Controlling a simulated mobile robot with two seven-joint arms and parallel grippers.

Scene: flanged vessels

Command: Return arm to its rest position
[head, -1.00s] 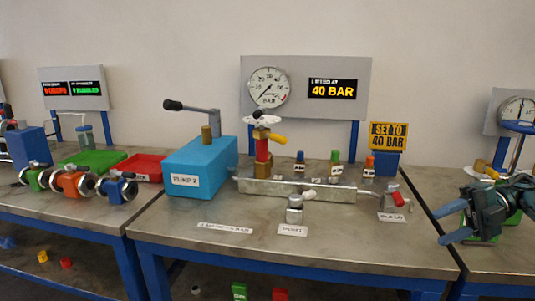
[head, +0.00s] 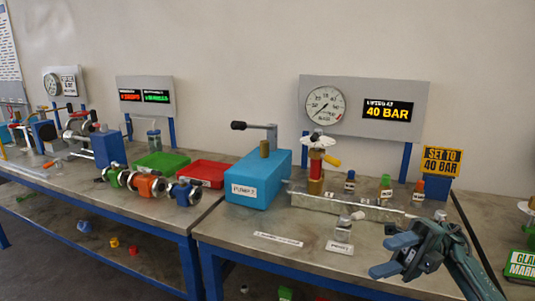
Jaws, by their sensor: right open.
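My right gripper (head: 387,256) is at the lower right of the head view, with its dark arm coming in from the bottom right corner. Its two blue fingers are apart and I see nothing between them. It shows in front of the right front part of the pump bench (head: 225,230) and hides the things behind it there. I cannot tell its height above the top. My left gripper is not in view.
A blue pump box (head: 256,181) with a lever and a metal manifold (head: 340,204) stand on the bench. A gauge panel (head: 418,94) and a "SET TO 40 BAR" sign (head: 442,160) are behind. Green (head: 163,161) and red (head: 207,168) trays lie left.

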